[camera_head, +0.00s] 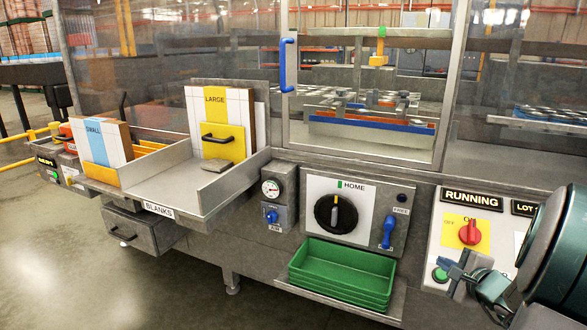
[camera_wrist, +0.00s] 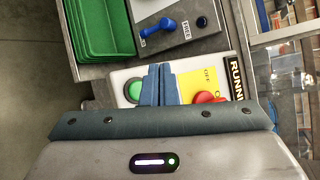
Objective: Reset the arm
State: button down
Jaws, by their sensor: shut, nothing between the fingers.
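My gripper (camera_head: 457,272) is at the lower right in the head view, in front of the panel marked RUNNING. Its blue fingers are together with nothing between them; they also show in the wrist view (camera_wrist: 159,85). Beside the fingertips in the head view is a green button (camera_head: 440,274). It shows to the left of the fingers in the wrist view (camera_wrist: 134,91). A red knob (camera_head: 470,232) on a yellow plate sits just above my gripper. I cannot tell whether the fingers touch the button or panel.
A green tray stack (camera_head: 342,272) stands on a shelf left of my gripper. A black HOME dial (camera_head: 336,213) and blue lever (camera_head: 389,232) are on the middle panel. A clear door with a blue handle (camera_head: 289,65) stands behind. A BLANKS tray (camera_head: 172,190) is at left.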

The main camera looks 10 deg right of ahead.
jog(key=s+a+r+n+g+y+p, duration=0.2)
jog(key=a+n, duration=0.2)
jog(key=a, duration=0.4)
jog(key=s+a+r+n+g+y+p, duration=0.2)
jog(key=a+n+g, duration=0.15)
jog(key=a, duration=0.55)
jog(key=s+a+r+n+g+y+p, duration=0.1)
jog(key=a+r+n+g+y, duration=0.1)
jog(key=a+n, duration=0.45)
jog(key=s+a+r+n+g+h+p, duration=0.1)
jog(key=s+a+r+n+h+p, duration=0.1)
jog(key=s, duration=0.4)
jog(key=s+a+r+n+g+h+p, duration=0.2)
jog(key=s+r+n+h+p, duration=0.1)
jog(key=s+n, duration=0.3)
jog(key=shift+s+a+r+h+p, duration=0.2)
jog(key=shift+r+h+p, duration=0.2)
jog(key=shift+h, duration=0.3)
jog(key=shift+g, duration=0.25)
